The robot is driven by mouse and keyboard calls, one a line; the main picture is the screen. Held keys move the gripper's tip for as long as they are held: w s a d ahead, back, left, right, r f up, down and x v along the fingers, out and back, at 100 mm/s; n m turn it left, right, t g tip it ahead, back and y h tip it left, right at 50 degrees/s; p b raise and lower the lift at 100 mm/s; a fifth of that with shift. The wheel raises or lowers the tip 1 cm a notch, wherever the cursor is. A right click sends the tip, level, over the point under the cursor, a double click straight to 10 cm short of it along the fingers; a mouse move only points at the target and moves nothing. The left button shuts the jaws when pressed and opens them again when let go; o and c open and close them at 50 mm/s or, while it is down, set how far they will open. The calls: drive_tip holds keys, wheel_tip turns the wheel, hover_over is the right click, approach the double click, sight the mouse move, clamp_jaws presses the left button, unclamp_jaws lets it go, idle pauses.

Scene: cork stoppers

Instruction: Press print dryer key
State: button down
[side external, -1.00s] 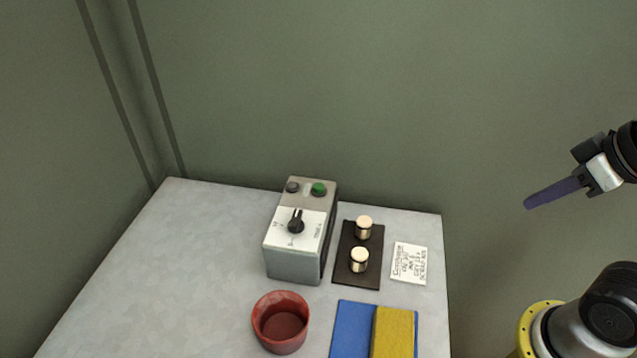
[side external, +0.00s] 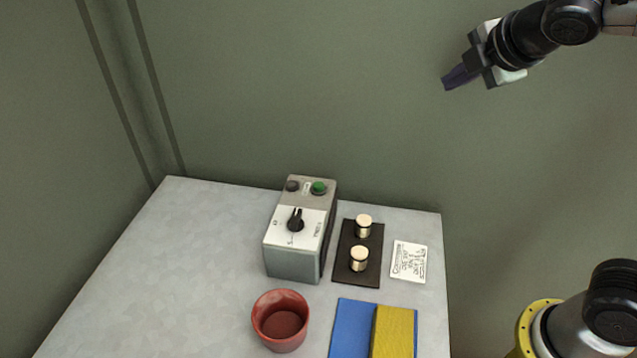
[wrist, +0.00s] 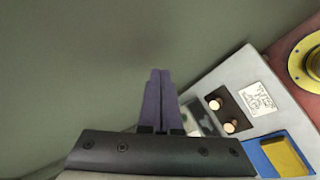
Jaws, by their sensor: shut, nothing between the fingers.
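A grey box with a white dial face (side external: 296,238) stands on the table in the side view. A black knob (side external: 295,220) sits on its face. A green button (side external: 319,187) and a dark button (side external: 292,185) are at its top end. In the wrist view the box is mostly hidden behind my fingers. Two pale-topped metal posts (side external: 361,243) stand on a dark plate (side external: 344,277) to the right of the box. My gripper (side external: 447,84) is shut and empty, in the air, above and right of the box. Its purple fingers (wrist: 158,78) lie together in the wrist view.
A red cup (side external: 262,321) stands in front of the box. A blue and yellow block (side external: 350,328) lies at the front right. A white card with writing (side external: 409,262) lies right of the posts. The table's left part (side external: 170,270) is clear.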

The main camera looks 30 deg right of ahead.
drive_tip(key=w+a+n, duration=0.4)
drive_tip(key=w+a, duration=0.1)
drive_tip(key=w, duration=0.1)
drive_tip(key=n+y, duration=0.2)
drive_tip(key=n, duration=0.3)
hover_over(318, 186)
wheel_tip(318, 186, down, 8)
drive_tip(key=f, duration=0.1)
drive_tip(key=shift+s+a+r, duration=0.1)
drive_tip(key=shift+s+r, duration=0.15)
drive_tip(key=shift+s, duration=0.15)
drive_tip(key=shift+f, duration=4.4)
drive_tip(key=shift+f, duration=0.15)
drive_tip(key=shift+f, duration=0.25)
